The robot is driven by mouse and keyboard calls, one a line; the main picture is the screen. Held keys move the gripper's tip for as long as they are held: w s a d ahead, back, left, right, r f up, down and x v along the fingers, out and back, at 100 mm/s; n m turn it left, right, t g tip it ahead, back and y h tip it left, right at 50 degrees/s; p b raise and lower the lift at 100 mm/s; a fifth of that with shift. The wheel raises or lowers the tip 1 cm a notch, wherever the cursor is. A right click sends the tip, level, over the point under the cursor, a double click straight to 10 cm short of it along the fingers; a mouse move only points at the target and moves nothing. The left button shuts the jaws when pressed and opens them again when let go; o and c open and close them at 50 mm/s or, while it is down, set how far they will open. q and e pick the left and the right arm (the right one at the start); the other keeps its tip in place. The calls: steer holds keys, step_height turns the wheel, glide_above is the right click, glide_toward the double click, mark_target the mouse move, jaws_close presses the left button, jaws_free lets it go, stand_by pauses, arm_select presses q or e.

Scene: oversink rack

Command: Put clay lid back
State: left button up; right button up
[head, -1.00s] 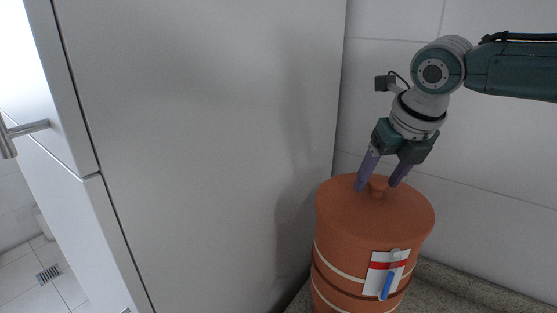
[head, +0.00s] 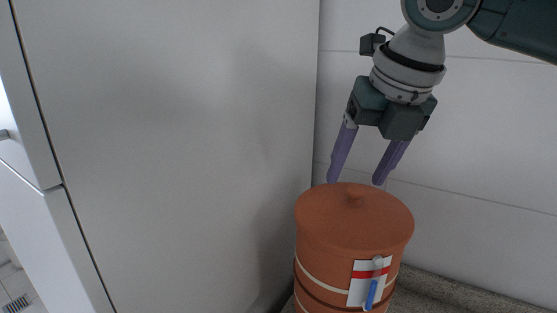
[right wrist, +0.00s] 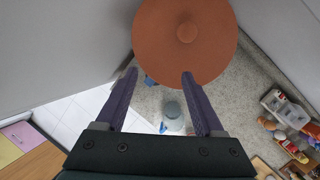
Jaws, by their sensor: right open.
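The round terracotta clay lid (head: 372,214) sits flat on top of the orange clay water filter (head: 325,262), which carries cream bands and a label with a blue tap. A small knob stands at the lid's centre; it shows clearly in the right wrist view, on the lid (right wrist: 205,50). My right gripper (head: 355,182) is open and empty above the lid, pointing down, with its purple fingers apart. In the right wrist view my right gripper (right wrist: 158,75) has its fingertips near the lid's edge, and the knob is beyond them. My left gripper is not in view.
A tall grey cabinet side (head: 180,130) stands close on the left of the filter. A white tiled wall (head: 480,130) is behind. The speckled counter (head: 455,295) shows at right. The right wrist view shows a rack of small items (right wrist: 285,108).

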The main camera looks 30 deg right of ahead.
steer(key=s+a+f+m+y, duration=0.1)
steer(key=s+a+f+m, duration=0.35)
steer(key=a, duration=0.25)
steer(key=s+a+f+m+y, duration=0.1)
steer(key=s+a+f+m, duration=0.2)
steer(key=a+f+m, duration=0.25)
steer(key=s+f+m+h, duration=0.1)
steer(key=s+f+m, duration=0.1)
steer(key=s+m, duration=1)
steer(key=m, duration=0.6)
steer(key=shift+m+g, duration=0.3)
steer(key=shift+s+f, duration=0.1)
steer(key=shift+s, duration=0.05)
